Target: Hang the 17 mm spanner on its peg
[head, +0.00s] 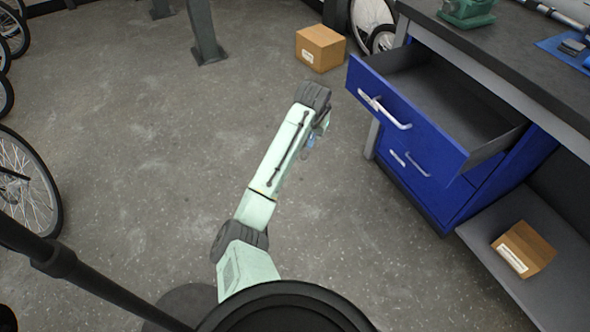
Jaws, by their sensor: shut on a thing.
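My gripper (311,143) is at the far end of my pale green arm, over the open floor to the left of the blue drawer unit. It is small and mostly hidden behind the wrist. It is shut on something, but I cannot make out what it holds. I cannot pick out the 17 mm spanner anywhere in the head view. No peg or peg board shows.
The top blue drawer (420,122) is pulled open and looks empty. A workbench (515,50) above it holds a green vise (467,12). Cardboard boxes sit on the floor (320,47) and lower shelf (523,249). Wheels line the left; the middle floor is clear.

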